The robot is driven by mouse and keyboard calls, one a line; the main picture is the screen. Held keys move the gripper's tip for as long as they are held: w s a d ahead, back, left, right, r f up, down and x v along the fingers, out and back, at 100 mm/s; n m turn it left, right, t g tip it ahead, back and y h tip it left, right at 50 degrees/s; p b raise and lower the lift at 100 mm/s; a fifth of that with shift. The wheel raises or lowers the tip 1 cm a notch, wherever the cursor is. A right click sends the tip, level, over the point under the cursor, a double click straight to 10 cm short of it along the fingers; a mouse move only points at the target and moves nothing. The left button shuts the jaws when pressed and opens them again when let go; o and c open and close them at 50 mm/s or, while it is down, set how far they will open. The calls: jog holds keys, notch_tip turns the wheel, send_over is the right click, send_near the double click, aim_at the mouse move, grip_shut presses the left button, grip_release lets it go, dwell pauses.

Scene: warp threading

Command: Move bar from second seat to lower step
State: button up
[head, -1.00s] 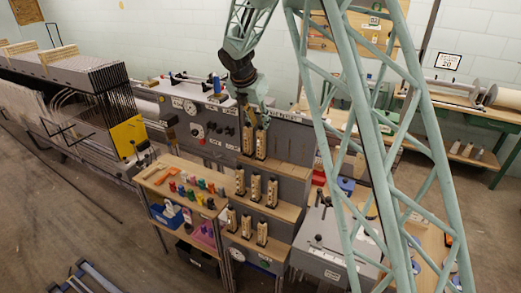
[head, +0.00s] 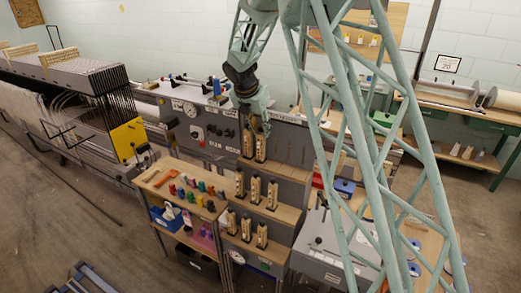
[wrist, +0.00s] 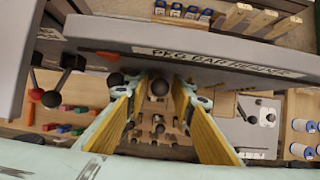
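Pale wooden bars with dark round tops stand upright on a stepped rack. In the head view two bars (head: 248,144) (head: 261,147) are on the upper step, three (head: 255,188) on the middle step (head: 285,211), and three (head: 246,230) on the lower step (head: 272,252). My gripper (head: 259,125) hangs just above the upper-step bars. In the wrist view my gripper (wrist: 153,105) is open, with its yellow-padded fingers spread. Dark round tops (wrist: 158,87) show between and beyond the fingers; I cannot tell if any bar is between the pads.
A grey labelled rail (wrist: 200,50) crosses close to the fingers in the wrist view. Left of the rack, a wooden shelf (head: 155,182) holds colored pegs (head: 192,190). A grey machine box (head: 325,262) stands to the right. Open floor (head: 90,215) lies at front left.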

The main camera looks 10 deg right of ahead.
aim_at(261, 121)
jog(key=shift+c, duration=1.4)
jog(key=shift+r, duration=0.2)
jog(key=shift+r+p, duration=1.85)
jog(key=shift+p, duration=0.05)
